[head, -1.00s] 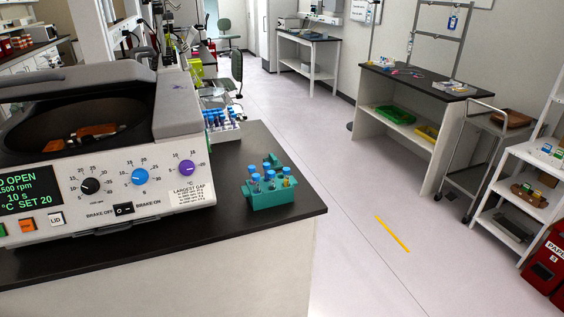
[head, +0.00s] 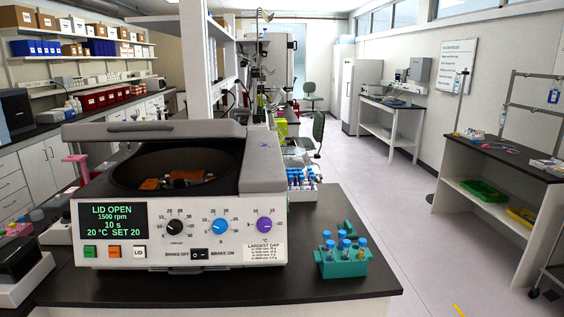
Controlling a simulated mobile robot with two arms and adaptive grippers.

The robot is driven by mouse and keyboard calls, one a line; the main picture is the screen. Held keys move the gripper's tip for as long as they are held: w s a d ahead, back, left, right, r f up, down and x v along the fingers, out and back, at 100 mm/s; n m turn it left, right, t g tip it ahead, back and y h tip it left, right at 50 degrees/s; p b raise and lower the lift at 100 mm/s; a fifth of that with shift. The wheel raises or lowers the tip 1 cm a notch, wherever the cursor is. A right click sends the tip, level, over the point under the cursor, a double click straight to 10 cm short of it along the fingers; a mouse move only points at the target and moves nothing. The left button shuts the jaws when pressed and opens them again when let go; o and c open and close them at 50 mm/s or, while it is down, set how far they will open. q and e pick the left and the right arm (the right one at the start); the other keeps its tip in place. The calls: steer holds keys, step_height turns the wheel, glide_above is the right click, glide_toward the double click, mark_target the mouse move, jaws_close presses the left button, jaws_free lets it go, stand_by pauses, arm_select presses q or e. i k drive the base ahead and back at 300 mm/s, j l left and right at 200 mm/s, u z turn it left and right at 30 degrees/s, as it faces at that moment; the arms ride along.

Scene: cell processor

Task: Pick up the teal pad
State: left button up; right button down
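I cannot make out a clear flat teal pad. A teal tube rack (head: 342,268) with several blue-capped tubes stands at the right front of the black bench, to the right of the centrifuge. A small teal piece (head: 349,228) shows just behind the rack, partly hidden by the tubes. I cannot tell whether it is a separate thing or what it is. Neither of my grippers is in view.
A centrifuge (head: 105,265) with its lid open stands on the black bench (head: 300,297). A white rack of blue-capped tubes (head: 302,185) is behind it. A side table (head: 480,152) stands at the right. The floor (head: 410,220) between is clear.

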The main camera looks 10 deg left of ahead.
mark_target(351, 233)
steer(key=i+l+u, duration=0.1)
steer(key=l, duration=0.3)
steer(key=i+l+u, duration=0.1)
steer(key=i+l, duration=0.25)
steer(key=i+l+u, duration=0.1)
steer(key=l, duration=0.4)
steer(key=i+l+u, duration=0.1)
steer(key=i+l, duration=0.15)
steer(key=l, duration=0.2)
steer(key=i+l+u, duration=0.1)
steer(key=l, duration=0.35)
steer(key=i+l+u, duration=0.1)
steer(key=l, duration=0.35)
steer(key=i+l+u, duration=0.15)
steer(key=l, duration=0.35)
steer(key=i+l+u, duration=0.1)
steer(key=l, duration=0.4)
steer(key=i, duration=0.1)
